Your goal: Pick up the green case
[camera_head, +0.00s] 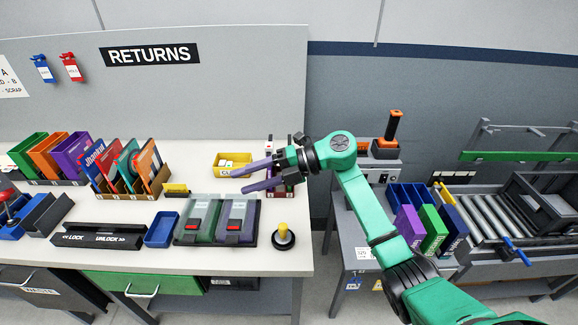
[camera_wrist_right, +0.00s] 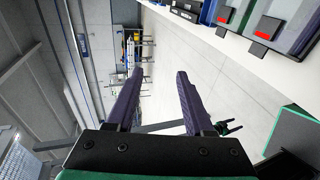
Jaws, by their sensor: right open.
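Two upright green cases show in the head view. One green case (camera_head: 28,150) stands at the left end of a rack on the white table, beside an orange and a purple case. Another green case (camera_head: 433,230) stands between a purple and a dark blue case at the right bench. I cannot tell which one the task means. My right gripper (camera_head: 238,181) is open and empty above the white table, pointing left, apart from both cases. Its two purple fingers also show spread in the right wrist view (camera_wrist_right: 160,72), with nothing between them. My left gripper is out of view.
A yellow bin (camera_head: 226,158) is behind the right gripper's fingers. A tray device with red-labelled latches (camera_head: 217,218) and a black knob with a yellow top (camera_head: 284,237) are in front. A roller conveyor (camera_head: 497,215) is at the right. Floor separates the table and bench.

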